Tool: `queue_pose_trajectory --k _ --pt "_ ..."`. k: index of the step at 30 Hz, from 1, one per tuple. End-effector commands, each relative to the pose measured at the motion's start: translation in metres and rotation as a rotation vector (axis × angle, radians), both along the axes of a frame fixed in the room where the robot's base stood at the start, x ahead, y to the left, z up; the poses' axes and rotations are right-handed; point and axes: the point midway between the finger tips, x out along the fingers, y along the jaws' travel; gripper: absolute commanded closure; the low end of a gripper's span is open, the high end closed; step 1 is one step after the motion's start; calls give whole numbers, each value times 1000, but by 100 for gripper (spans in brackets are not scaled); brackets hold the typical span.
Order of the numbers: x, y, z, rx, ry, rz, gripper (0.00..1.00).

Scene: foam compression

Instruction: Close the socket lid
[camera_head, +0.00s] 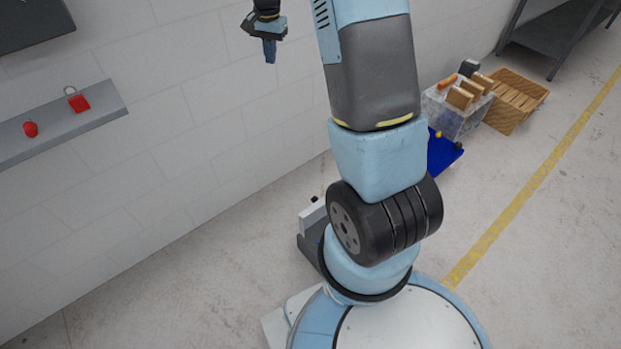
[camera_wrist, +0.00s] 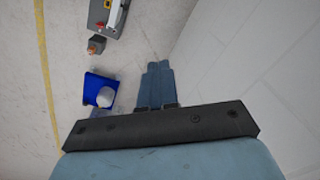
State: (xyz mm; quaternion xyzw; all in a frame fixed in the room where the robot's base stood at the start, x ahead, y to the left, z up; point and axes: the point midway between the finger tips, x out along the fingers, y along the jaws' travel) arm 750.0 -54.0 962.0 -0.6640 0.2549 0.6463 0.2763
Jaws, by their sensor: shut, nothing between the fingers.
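I cannot make out a socket or its lid in either view. My gripper (camera_head: 269,58) is at the top of the head view, in front of the white block wall and pointing down. Its two blue fingers also show in the wrist view (camera_wrist: 156,66), side by side, shut and empty. No object touches the fingertips.
A grey wall shelf (camera_head: 112,100) at left holds a red padlock (camera_head: 79,102) and a small red item (camera_head: 30,129). A dark panel (camera_head: 25,25) hangs above. A blue bin (camera_wrist: 91,99), a wooden crate (camera_head: 515,98) and a dark rack (camera_head: 555,35) stand on the floor.

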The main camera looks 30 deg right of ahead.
Motion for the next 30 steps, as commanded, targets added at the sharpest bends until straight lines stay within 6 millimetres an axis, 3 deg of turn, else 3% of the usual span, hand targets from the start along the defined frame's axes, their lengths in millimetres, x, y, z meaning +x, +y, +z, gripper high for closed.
queue_pose_trajectory --k 6,15,23,30 --pt "31 -12 -77 -9 73 -106 100" --pt "56 -29 -189 -39 164 -247 100" --pt "59 -44 -294 -77 237 -365 100" --pt "43 -57 -395 -121 304 -464 100"
